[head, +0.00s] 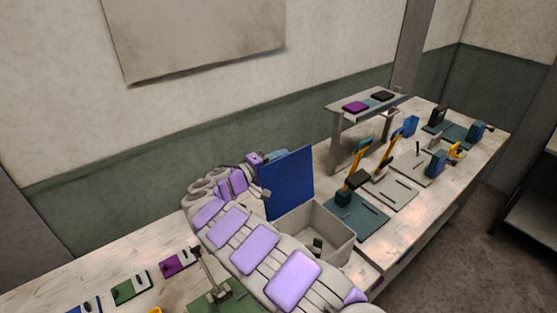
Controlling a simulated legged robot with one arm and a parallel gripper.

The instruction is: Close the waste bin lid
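The waste bin (339,231) is a light grey open box on the workbench. Its blue lid (287,183) stands raised, roughly upright, at the bin's back left edge. A small dark green item lies inside the bin. My gripper (272,157) is at the far left side of the lid, close to its upper edge. The lid hides part of it, and I cannot tell whether it touches the lid. Its fingers are too small and covered to show their opening.
The workbench (140,256) runs along the wall. Right of the bin are green and grey plates with upright yellow-handled tools (352,184) and a raised shelf (340,110). Small coloured blocks (131,288) lie at the front left. My arm crosses the bench left of the bin.

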